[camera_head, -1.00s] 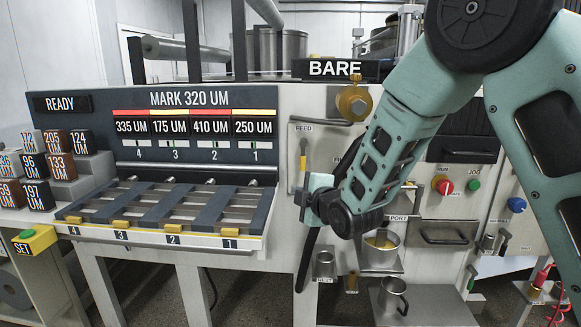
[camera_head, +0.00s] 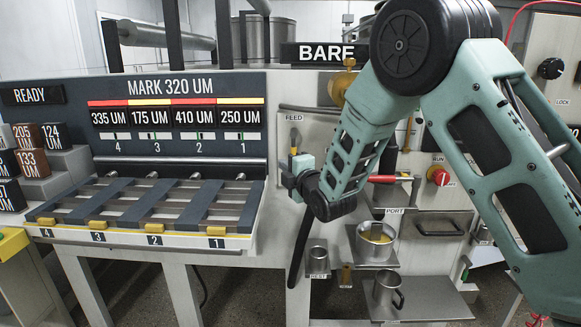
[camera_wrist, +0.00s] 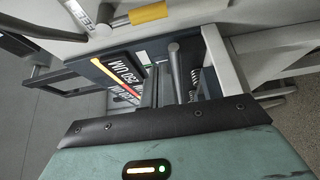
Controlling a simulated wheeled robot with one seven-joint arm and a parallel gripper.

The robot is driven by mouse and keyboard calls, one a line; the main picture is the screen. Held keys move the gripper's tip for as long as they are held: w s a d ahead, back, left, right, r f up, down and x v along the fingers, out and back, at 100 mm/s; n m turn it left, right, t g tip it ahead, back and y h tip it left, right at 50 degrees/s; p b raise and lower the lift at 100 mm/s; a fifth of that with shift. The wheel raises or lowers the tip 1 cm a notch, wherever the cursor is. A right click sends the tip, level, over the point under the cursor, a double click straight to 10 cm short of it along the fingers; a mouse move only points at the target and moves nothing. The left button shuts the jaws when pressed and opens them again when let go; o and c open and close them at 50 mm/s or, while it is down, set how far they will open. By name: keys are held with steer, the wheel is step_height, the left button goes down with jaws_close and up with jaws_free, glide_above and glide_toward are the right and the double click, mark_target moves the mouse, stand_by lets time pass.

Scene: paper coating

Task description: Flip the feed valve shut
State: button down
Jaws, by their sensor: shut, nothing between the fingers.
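The feed valve lever (camera_head: 293,157) is a short grey lever with a yellow grip. It sits below the FEED label (camera_head: 294,117) on the pale panel and points roughly straight down. My gripper (camera_head: 288,179) is close by, just below the lever in the head view; I cannot tell whether it touches it. In the wrist view the FEED label (camera_wrist: 80,13) and the yellow grip (camera_wrist: 149,13) show at the top edge. My gripper is shut and empty. Its fingertips are hard to make out.
The slotted rack (camera_head: 150,205) stands left of the gripper, under the MARK 320 UM board (camera_head: 178,117). A red handle (camera_head: 389,179) sticks out right of my forearm. A metal pot (camera_head: 374,243) and mug (camera_head: 387,291) stand below on shelves.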

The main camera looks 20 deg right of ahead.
mark_target(294, 145)
steer(key=w+d+p, duration=0.1)
steer(key=w+d, duration=0.1)
steer(key=w, duration=0.3)
steer(key=shift+w+d, duration=0.25)
steer(key=shift+w, duration=0.15)
stand_by(0.3)
steer(key=shift+d+n+p, duration=0.15)
steer(key=shift+n+p, duration=0.15)
